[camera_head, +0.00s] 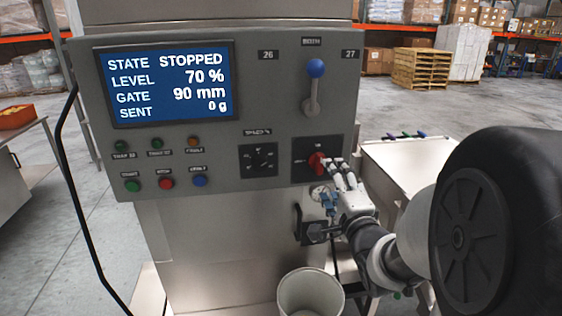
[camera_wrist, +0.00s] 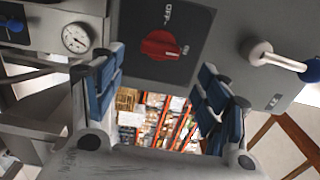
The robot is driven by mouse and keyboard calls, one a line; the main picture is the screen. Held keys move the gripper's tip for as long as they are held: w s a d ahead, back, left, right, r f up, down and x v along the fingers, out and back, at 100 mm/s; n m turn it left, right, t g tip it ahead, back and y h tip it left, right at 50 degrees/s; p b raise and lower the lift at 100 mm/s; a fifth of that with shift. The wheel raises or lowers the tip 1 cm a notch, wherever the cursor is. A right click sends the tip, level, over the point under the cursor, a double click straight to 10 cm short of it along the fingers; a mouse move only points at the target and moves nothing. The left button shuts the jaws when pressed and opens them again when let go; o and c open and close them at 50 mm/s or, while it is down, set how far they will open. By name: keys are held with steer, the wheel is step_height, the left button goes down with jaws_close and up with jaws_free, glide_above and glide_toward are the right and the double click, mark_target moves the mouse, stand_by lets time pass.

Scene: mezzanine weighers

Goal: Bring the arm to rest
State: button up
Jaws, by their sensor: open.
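My gripper (camera_head: 340,172) is at the lower right of the grey control panel (camera_head: 225,200), beside the red rotary switch (camera_head: 317,162). In the wrist view its blue-padded fingers (camera_wrist: 160,85) stand wide apart with nothing between them. The red switch also shows in the wrist view (camera_wrist: 163,45), ahead of the fingers on a dark plate. Whether a fingertip touches it is unclear. My arm reaches in from the right.
The panel's screen (camera_head: 165,83) reads STOPPED, 70 %, 90 mm, 0 g. A blue-knobbed lever (camera_head: 314,88) stands above the switch. A round gauge (camera_wrist: 76,38) is near the fingers. A white bucket (camera_head: 310,293) stands below; a side table (camera_head: 412,165) is at right.

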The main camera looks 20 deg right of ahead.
steer(key=s+a+f+n+g+y, duration=0.1)
steer(key=s+a+f+n+g, duration=0.2)
steer(key=s+a+n+g, duration=0.3)
steer(key=s+a+f+n+g+y, duration=0.2)
steer(key=s+a+f+n+g, duration=0.2)
steer(key=s+a+n+g, duration=0.3)
steer(key=s+a+n, duration=0.2)
steer(key=s+n, duration=0.1)
steer(key=s, duration=0.4)
steer(key=s+a+n, duration=0.3)
steer(key=s+n, duration=0.1)
steer(key=s, duration=0.2)
steer(key=shift+s+a+f, duration=0.15)
steer(key=shift+s+a, duration=0.2)
steer(key=shift+c, duration=0.3)
